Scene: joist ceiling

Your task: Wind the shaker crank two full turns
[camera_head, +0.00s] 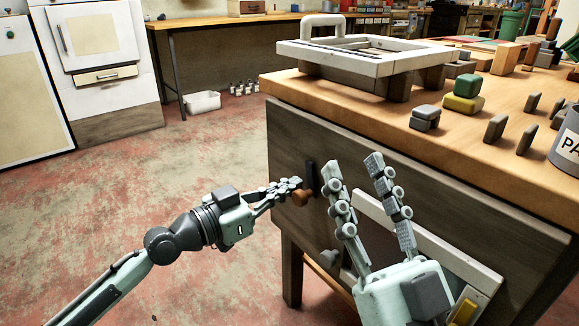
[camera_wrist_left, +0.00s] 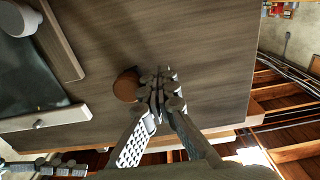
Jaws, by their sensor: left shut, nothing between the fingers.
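The crank shows on the bench's dark wooden front as a black upright arm (camera_head: 311,178) with a round orange-brown knob (camera_head: 301,197) near its lower end. In the left wrist view the knob (camera_wrist_left: 125,85) is just left of the fingertips. My left gripper (camera_head: 293,184) is shut and empty, its tips beside the knob; it also shows in the left wrist view (camera_wrist_left: 160,78). I cannot tell whether the tips touch the knob, and they partly cover the crank. My right gripper (camera_head: 354,164) is open and empty, in front of the bench front, right of the crank.
A pale rectangular frame (camera_head: 375,66) with a handle stands on the wooden bench top (camera_head: 345,98). Grey blocks (camera_head: 424,118), green and yellow blocks (camera_head: 466,88) and a grey pot (camera_head: 567,140) are to its right. A pale-framed opening lies behind my right gripper. The floor at left is clear.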

